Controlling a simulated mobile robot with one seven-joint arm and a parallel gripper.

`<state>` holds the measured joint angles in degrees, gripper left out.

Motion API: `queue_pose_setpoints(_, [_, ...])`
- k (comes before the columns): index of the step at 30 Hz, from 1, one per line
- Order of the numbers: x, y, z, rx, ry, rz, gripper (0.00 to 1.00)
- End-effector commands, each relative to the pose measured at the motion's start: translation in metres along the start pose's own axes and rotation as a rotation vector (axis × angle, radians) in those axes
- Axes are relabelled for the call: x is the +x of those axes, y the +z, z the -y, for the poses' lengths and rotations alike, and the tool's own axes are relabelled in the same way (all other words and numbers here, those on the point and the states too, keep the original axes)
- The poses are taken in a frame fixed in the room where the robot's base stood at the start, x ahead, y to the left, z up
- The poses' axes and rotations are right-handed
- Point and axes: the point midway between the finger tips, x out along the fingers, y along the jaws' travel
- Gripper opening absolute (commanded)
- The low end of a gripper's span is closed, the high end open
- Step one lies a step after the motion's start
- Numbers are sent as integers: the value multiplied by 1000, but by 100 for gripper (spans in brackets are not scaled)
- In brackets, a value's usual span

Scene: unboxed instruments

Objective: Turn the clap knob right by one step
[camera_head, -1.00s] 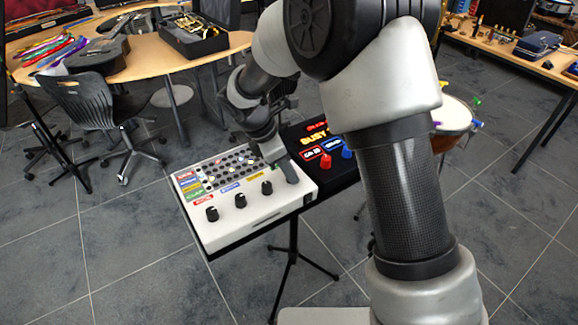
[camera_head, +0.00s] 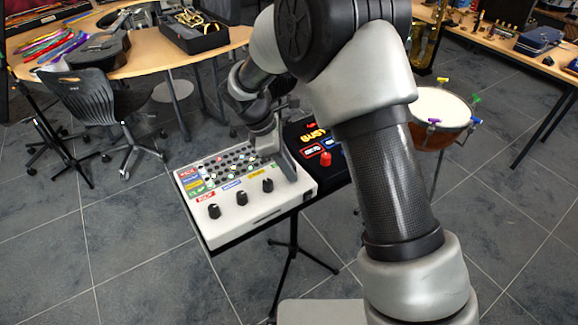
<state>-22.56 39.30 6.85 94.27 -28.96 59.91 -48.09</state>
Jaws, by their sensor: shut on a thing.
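A white drum machine (camera_head: 232,225) stands on a black stand. Three black knobs show along its front: a left one (camera_head: 213,211), a middle one (camera_head: 240,200) and a right one (camera_head: 267,185). Coloured labels sit behind them, too small to read. My gripper (camera_head: 287,172) points down at the right end of this row. Its grey finger hides what it grips there, which from its place is a further knob, taken as the clap knob. The jaws are shut on it. That knob's pointer and label are hidden.
A black unit with a red knob (camera_head: 326,159) adjoins the machine on the right. A kettle drum (camera_head: 442,110) stands further right. A wooden table (camera_head: 135,62) with instruments and a black chair (camera_head: 92,100) are behind on the left. Floor in front is clear.

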Motion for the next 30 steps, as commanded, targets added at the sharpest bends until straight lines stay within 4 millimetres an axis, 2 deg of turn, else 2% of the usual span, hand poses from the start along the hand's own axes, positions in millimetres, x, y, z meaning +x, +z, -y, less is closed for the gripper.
queue_pose_setpoints(1, [-1,0,0,0,1,-1,24])
queue_pose_setpoints(4, [-1,0,0,-1,1,-1,39])
queue_pose_setpoints(12, [-1,0,0,-1,1,-1,39])
queue_pose_setpoints(16, [-10,0,-1,0,4,-2,39])
queue_pose_setpoints(20, [-32,0,-1,0,4,-3,39])
queue_pose_setpoints(30, [-116,0,-1,1,4,-3,39])
